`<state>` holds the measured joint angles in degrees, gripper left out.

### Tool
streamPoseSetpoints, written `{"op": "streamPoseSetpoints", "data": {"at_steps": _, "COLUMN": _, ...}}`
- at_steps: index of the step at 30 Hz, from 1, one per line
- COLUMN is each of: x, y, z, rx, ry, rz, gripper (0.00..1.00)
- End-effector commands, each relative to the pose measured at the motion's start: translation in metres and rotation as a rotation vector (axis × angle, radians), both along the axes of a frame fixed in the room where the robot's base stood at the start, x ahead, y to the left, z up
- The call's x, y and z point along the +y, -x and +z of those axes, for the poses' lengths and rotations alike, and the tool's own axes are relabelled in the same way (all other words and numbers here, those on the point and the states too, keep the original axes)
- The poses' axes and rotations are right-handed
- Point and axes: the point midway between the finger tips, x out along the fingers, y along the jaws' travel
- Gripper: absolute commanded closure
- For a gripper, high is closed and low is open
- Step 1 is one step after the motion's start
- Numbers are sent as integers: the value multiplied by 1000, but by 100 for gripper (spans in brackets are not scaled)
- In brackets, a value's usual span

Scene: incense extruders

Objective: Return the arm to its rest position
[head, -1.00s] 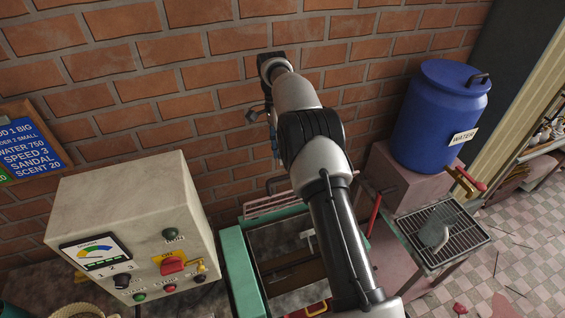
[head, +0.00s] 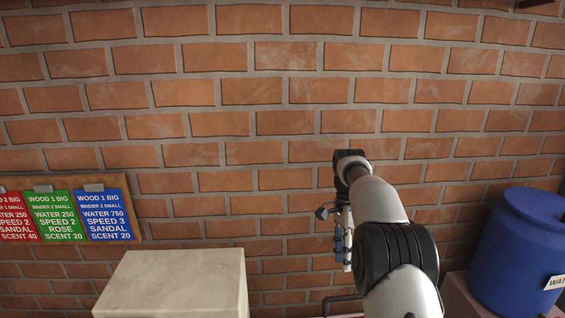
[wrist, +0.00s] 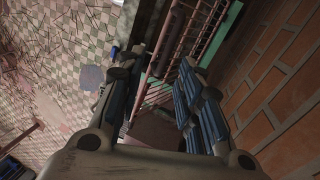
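My arm reaches forward in the head view, in front of the brick wall, raised and bent at its far joint. My gripper (head: 343,243) hangs down from the far end of the arm, partly hidden by the arm's links. In the wrist view my gripper (wrist: 158,72) shows two fingers with blue pads spread apart. It is open, with nothing held between the fingers. The gripper is clear of the wall and touches nothing that I can see.
A board of recipe cards (head: 70,210) hangs at left above a cream machine box (head: 175,283). A blue water barrel (head: 515,250) stands at right. The wrist view shows a reddish rack (wrist: 190,35), brick wall (wrist: 280,80) and tiled floor (wrist: 60,70).

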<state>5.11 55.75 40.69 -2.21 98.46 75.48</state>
Motion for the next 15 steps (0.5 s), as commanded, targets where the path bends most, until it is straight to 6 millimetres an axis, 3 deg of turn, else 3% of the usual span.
{"op": "streamPoseSetpoints", "data": {"at_steps": 5, "x": 12, "y": 32, "z": 24, "rx": -104, "ry": -39, "rz": 214, "gripper": 67}}
{"op": "streamPoseSetpoints", "data": {"at_steps": 9, "x": 21, "y": 70, "z": 37, "rx": -183, "ry": -58, "rz": 391, "gripper": 67}}
{"op": "streamPoseSetpoints", "data": {"at_steps": 15, "x": 35, "y": 139, "z": 34, "rx": -291, "ry": -62, "rz": 647, "gripper": 67}}
